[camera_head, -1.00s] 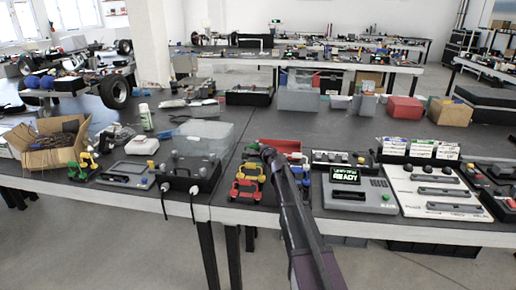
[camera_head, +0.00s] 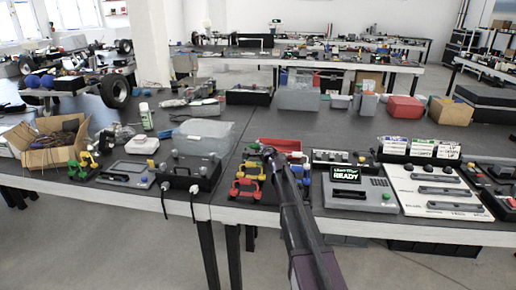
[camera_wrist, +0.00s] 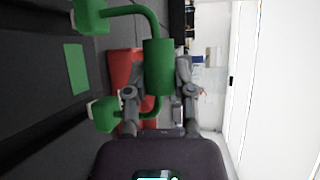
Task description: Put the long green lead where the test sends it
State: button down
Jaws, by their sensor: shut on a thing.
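In the wrist view, the green lead (camera_wrist: 159,67) has a thick barrel and bent arms ending in two green blocks. My gripper (camera_wrist: 158,92) is shut on its barrel.
A yellow lead (camera_head: 250,168) and a red lead (camera_head: 245,188) stand left of my arm. A red bin (camera_head: 279,143) lies just behind my gripper. A black box (camera_head: 190,178) with cables and a clear bin (camera_head: 203,136) are further left. A flat green patch (camera_wrist: 76,68) shows in the wrist view.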

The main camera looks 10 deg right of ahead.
jog(key=shift+f+b, duration=1.15)
jog(key=shift+f, duration=0.05)
dwell(0.3)
jog(key=shift+c, duration=1.9)
grip_release()
jog(key=shift+d, duration=0.1)
jog(key=shift+s+r, duration=0.1)
jog(key=shift+s, duration=0.15)
